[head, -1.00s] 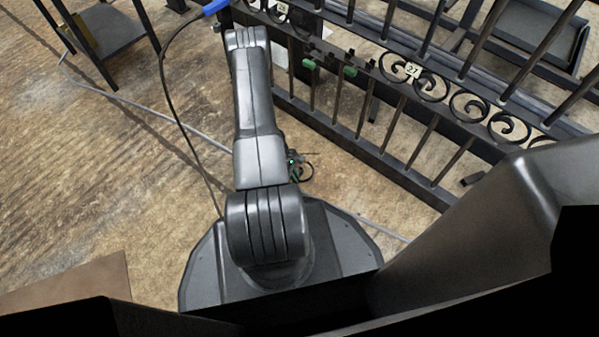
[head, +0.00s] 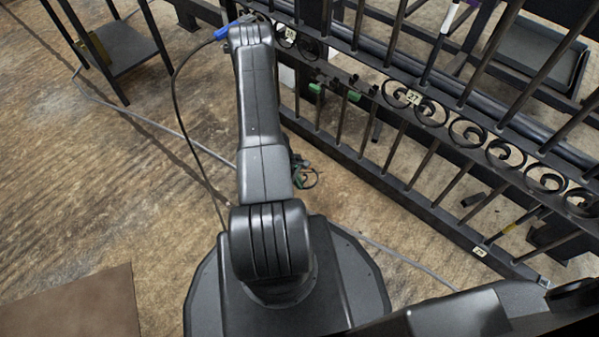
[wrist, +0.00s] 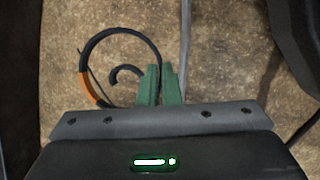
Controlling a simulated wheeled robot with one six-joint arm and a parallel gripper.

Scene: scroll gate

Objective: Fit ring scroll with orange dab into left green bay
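The ring scroll (wrist: 120,32) is a dark open ring with a curled inner end and an orange dab (wrist: 88,90) on its left side, in the wrist view. My gripper (wrist: 161,78) has green fingers closed on the ring's right side. In the head view my gripper (head: 297,166) and the scroll (head: 310,180) show small beside my arm, low over the floor and apart from the gate. On the dark gate (head: 400,184), a left green piece (head: 316,88) and a right green piece (head: 353,96) mark the bay area. My arm stands close to the left one.
A row of fitted black scrolls (head: 468,132) runs right along the gate, near a tag reading 27 (head: 413,97). A dark stand (head: 122,48) is at upper left and a brown panel (head: 70,305) at lower left. A cable crosses the floor. Floor left of my arm is mostly clear.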

